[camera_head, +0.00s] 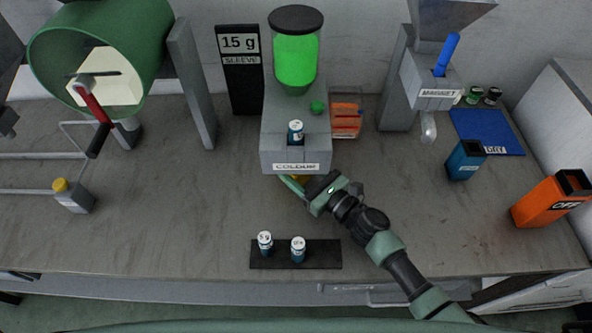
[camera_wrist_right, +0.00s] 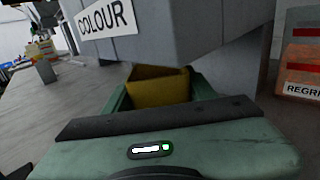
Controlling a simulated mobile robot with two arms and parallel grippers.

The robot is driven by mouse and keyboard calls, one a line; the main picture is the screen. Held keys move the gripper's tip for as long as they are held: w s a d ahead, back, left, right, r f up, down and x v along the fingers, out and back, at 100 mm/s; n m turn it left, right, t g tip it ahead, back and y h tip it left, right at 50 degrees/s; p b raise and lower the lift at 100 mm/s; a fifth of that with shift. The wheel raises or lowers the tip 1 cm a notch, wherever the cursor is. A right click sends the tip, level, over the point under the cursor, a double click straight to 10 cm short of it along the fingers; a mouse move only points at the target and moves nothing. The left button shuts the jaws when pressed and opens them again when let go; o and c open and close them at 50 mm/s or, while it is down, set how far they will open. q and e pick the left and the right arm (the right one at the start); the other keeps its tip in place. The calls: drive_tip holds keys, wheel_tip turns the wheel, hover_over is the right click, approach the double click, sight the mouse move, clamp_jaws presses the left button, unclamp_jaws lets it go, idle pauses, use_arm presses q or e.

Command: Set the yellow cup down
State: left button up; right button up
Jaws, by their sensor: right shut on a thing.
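The yellow cup (camera_wrist_right: 157,88) is between the fingers of my right gripper (camera_wrist_right: 161,97), which is shut on it. In the head view only a small yellow part of the cup (camera_head: 299,179) shows, at the front foot of the grey colour machine (camera_head: 281,157). My right gripper (camera_head: 296,184) reaches there from the lower right. The cup's lower part is hidden behind my gripper, so I cannot tell if it touches the bench (camera_head: 200,220). My left gripper is not in view.
A black block (camera_head: 323,261) with two small labelled weights stands near the front edge. An orange REGRIND box (camera_head: 346,120) is right of the machine. A blue container (camera_head: 465,160) and an orange bin (camera_head: 548,201) stand right.

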drive_tip(key=shift+f, duration=0.85)
drive_tip(key=shift+f, duration=0.2)
drive_tip(key=o, duration=1.5)
drive_tip(key=shift+r, duration=0.1)
